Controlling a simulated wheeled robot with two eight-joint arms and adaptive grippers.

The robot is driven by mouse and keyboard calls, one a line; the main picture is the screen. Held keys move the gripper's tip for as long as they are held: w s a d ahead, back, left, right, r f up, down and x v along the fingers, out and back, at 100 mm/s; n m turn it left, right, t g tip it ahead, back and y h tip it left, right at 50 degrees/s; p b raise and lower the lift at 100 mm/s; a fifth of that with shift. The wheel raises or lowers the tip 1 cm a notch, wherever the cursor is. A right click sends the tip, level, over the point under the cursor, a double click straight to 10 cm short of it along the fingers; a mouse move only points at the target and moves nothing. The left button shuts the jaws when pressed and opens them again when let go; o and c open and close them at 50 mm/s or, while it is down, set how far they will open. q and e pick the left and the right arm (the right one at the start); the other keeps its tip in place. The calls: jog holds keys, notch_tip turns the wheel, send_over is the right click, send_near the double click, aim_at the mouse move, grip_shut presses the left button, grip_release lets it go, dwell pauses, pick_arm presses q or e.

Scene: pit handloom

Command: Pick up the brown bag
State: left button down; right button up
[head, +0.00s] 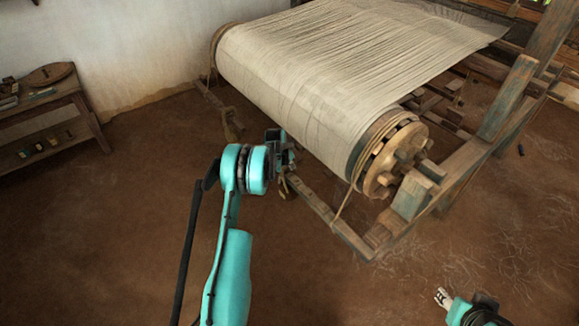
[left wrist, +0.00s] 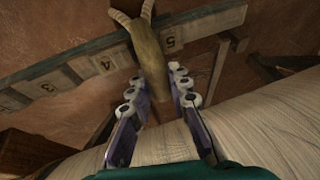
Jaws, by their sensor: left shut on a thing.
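The brown bag (left wrist: 148,52) is in the left wrist view, a narrow olive-brown shape with two pale curved ends at its top. It lies across a numbered wooden rail (left wrist: 60,80), and its lower part is between the fingers of my left gripper (left wrist: 157,82). The left gripper is shut on it. In the head view my left gripper (head: 281,150) is in front of the cloth roll, and the bag is mostly hidden there. My right gripper (head: 462,303) is only partly in view at the bottom right, and its jaw opening is unclear.
The wooden loom with its wide roll of pale cloth (head: 320,70) fills the upper right, close to my left gripper. A low shelf (head: 88,105) with small items stands at the left wall. The brown floor (head: 110,230) at left is clear.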

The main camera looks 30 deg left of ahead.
pick_arm(q)
jog(key=shift+r+p, duration=0.3)
jog(key=shift+r, duration=0.45)
jog(key=s+p, duration=0.3)
jog(key=s, duration=1.5)
jog(key=shift+d+f, duration=0.15)
jog(key=shift+d, duration=0.25)
